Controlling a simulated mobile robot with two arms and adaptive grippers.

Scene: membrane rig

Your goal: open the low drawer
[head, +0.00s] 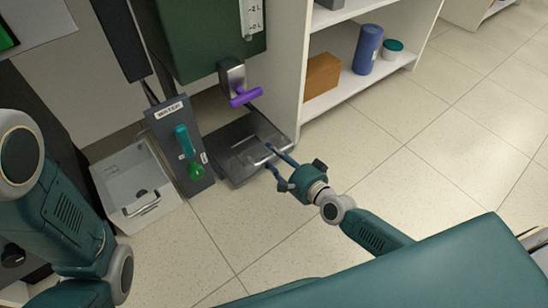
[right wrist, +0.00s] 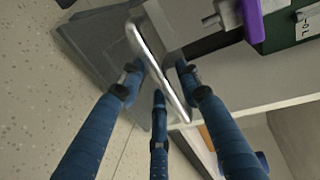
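A low grey drawer (head: 238,160) sits at floor level below the purple-handled tap, between the dark panel and the white shelf unit. Its interior shows from above. How far it stands out cannot be told. My right gripper (head: 275,158) is at its front right side. In the right wrist view, a shiny metal bar handle (right wrist: 148,52) crosses between the spread blue fingers of my right gripper (right wrist: 158,85). The fingers are apart and not closed on the bar. Contact cannot be told. My left arm shows at the left, but its gripper is out of view.
A white bin (head: 162,212) with a bar handle stands left of the grey panel (head: 180,145), which carries a teal lever and green knob. The purple tap handle (head: 245,96) hangs above the drawer. The shelf unit (head: 345,88) is close on the right. Tiled floor is free in front.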

